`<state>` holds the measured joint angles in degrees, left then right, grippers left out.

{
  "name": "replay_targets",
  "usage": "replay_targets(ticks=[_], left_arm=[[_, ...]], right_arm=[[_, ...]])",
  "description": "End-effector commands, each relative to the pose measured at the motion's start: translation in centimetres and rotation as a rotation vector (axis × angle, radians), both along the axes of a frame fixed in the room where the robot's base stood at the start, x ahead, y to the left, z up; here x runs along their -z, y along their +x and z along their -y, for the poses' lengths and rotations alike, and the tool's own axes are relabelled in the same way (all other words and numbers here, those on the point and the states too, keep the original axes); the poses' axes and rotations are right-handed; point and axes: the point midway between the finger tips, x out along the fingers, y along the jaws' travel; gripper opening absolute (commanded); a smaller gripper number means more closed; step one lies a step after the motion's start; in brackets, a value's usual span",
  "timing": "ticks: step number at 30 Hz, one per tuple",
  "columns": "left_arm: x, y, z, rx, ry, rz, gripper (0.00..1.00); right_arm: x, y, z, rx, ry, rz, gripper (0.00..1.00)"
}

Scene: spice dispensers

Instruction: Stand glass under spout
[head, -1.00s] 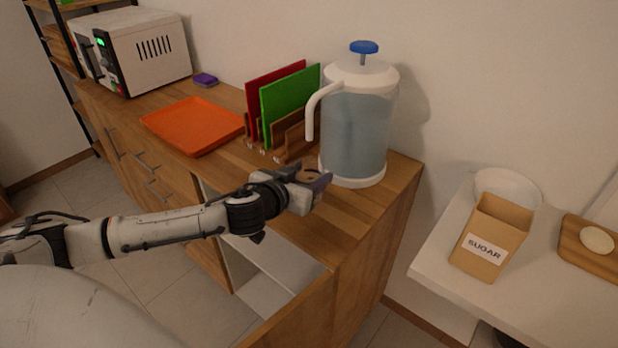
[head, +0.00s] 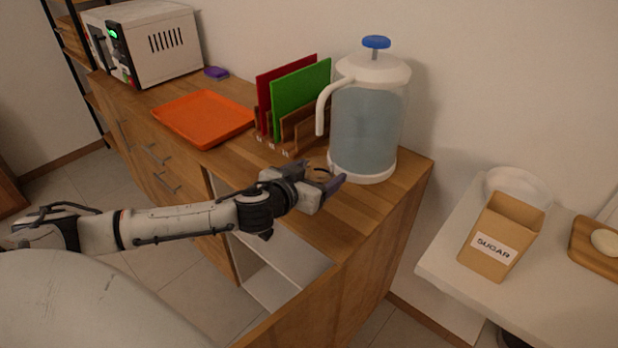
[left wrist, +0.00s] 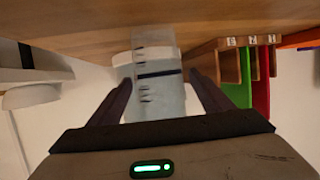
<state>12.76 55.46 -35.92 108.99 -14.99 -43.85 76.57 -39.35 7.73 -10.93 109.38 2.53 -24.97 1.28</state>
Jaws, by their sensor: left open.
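The dispenser (head: 364,130) is a large clear jug of bluish liquid with a white lid, blue knob and white base. Its white spout (head: 321,115) hangs down on the left side. My left gripper (head: 322,180) is open low beside the dispenser's base, just below the spout. In the left wrist view, which looks upside down, a clear glass (left wrist: 154,62) with dark marks stands on the counter between the open fingers (left wrist: 160,100). Whether a finger touches it I cannot tell. In the head view the glass is barely visible, mostly hidden by the gripper. My right gripper is not in view.
Behind the gripper stands a rack with a green board (head: 302,98) and a red board (head: 264,100). An orange tray (head: 203,118) and a white microwave (head: 155,50) are farther left. A sugar box (head: 500,235) stands on a separate side table. The wooden counter's (head: 345,225) front right is bare.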

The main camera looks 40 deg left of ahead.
Motion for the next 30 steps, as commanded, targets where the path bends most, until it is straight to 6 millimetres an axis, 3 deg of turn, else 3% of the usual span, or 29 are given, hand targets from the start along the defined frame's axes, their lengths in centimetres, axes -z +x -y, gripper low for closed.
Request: replay_targets(ticks=[15,21,30], left_arm=[[-3.0,-8.7,1.1,0.004,0.001,-0.003,0.73],[-3.7,-10.5,1.2,0.000,0.001,-0.002,0.73],[-4.1,-11.1,1.4,0.001,0.000,0.000,0.73]], right_arm=[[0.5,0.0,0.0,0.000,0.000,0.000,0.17],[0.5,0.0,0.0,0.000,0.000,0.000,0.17],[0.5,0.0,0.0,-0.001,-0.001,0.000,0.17]])
